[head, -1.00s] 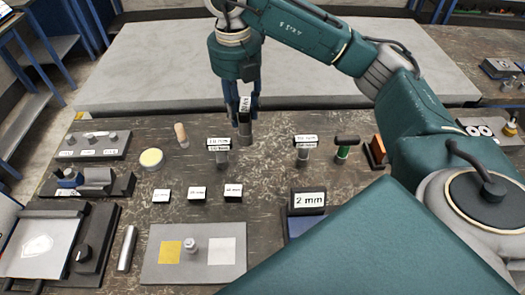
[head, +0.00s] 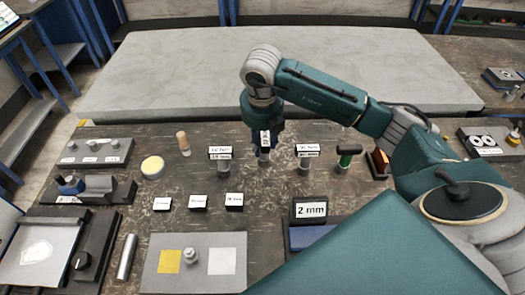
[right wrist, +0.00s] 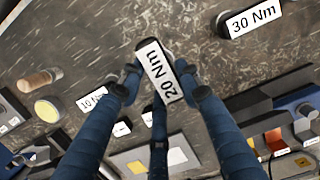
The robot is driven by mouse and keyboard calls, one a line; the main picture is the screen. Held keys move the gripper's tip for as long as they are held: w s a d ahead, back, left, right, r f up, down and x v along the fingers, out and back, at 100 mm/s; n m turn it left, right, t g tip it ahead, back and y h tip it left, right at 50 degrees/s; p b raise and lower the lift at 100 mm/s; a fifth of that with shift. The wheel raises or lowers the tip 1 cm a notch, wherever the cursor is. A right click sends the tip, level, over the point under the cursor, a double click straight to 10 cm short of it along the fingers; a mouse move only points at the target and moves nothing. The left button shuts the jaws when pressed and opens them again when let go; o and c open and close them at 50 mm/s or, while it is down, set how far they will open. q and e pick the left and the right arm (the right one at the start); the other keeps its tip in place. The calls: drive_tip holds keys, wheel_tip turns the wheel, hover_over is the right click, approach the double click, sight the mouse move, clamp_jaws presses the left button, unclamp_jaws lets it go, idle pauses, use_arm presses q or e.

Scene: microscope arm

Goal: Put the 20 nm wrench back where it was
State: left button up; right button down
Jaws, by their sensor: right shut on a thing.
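The 20 Nm wrench (right wrist: 155,72) is in my right gripper (right wrist: 165,85), its label facing the right wrist camera. In the head view the right gripper (head: 264,148) points down, with the wrench's grey lower end (head: 264,161) below the fingers. It is between the 10 Nm wrench (head: 222,165) on the left and the 30 Nm wrench (head: 305,164) on the right, about in line with both. Both stand upright on the bench. I cannot tell whether the held wrench touches the bench. My left gripper is not in view.
Small label blocks (head: 198,202) stand in a row in front. A grey plate (head: 195,283) and a 2 mm block (head: 309,209) are nearer. A wide grey slab (head: 270,70) lies behind.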

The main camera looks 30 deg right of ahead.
sight(263, 159)
wheel_tip(263, 159, down, 5)
drive_tip(key=shift+p, duration=0.45)
drive_tip(key=c, duration=1.2)
unclamp_jaws()
drive_tip(key=shift+f, duration=0.1)
drive_tip(key=r+b, duration=0.1)
drive_tip(key=r, duration=0.2)
drive_tip(key=s+r+b, duration=0.1)
drive_tip(key=r, duration=0.3)
drive_tip(key=a+r+b, duration=0.1)
drive_tip(key=r, duration=0.3)
drive_tip(key=shift+s+a, duration=0.1)
drive_tip(key=shift+s, duration=0.1)
drive_tip(key=shift+s+r, duration=0.1)
drive_tip(key=shift+r, duration=0.4)
